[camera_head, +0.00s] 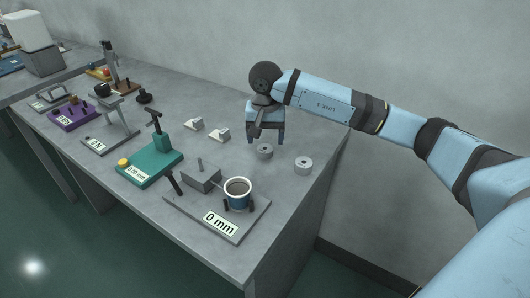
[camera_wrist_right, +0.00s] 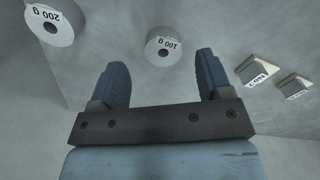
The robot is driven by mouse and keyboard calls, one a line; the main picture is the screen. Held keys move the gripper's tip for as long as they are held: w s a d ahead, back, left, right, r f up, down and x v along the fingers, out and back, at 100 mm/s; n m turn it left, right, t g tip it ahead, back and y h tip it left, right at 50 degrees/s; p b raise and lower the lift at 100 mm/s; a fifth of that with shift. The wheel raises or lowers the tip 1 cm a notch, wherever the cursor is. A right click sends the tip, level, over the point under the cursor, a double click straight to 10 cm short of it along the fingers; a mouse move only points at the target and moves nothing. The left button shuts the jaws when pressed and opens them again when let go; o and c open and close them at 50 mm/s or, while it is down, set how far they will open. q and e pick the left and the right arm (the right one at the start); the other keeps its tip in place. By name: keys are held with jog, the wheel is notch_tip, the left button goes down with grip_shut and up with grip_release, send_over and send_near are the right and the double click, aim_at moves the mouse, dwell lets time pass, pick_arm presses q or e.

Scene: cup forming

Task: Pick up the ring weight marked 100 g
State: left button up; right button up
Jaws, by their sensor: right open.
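The grey ring weight marked 100 g (camera_wrist_right: 165,46) lies on the table ahead of my right gripper (camera_wrist_right: 160,65). In the wrist view it shows just beyond the fingertips, roughly midway between them, with a gap to them. In the head view this weight (camera_head: 264,152) is just below my right gripper (camera_head: 266,139). The right gripper is open and empty, fingers pointing down. A similar ring weight marked 200 g (camera_wrist_right: 52,22) lies to the left in the wrist view; it is the right-hand weight (camera_head: 303,166) in the head view. My left gripper is not in view.
Two small pale blocks (camera_head: 193,125) lie left of the weights on the grey table (camera_head: 318,150). A grey plate marked 0 mm (camera_head: 221,222) with a blue cup (camera_head: 238,193) stands in front. A teal fixture (camera_head: 150,165) and others stand farther left. A wall runs behind.

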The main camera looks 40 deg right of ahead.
aim_at(265, 148)
notch_tip(265, 148, down, 5)
jog(key=shift+w+r+b, duration=0.15)
jog(key=shift+b, duration=0.4)
jog(key=c, duration=1)
pick_arm(q)
jog(key=shift+w+d+r+t, duration=0.3)
jog(key=shift+d+r, duration=0.1)
jog(key=shift+r, duration=0.1)
pick_arm(e)
jog(key=shift+r, duration=0.1)
jog(key=shift+c, duration=0.2)
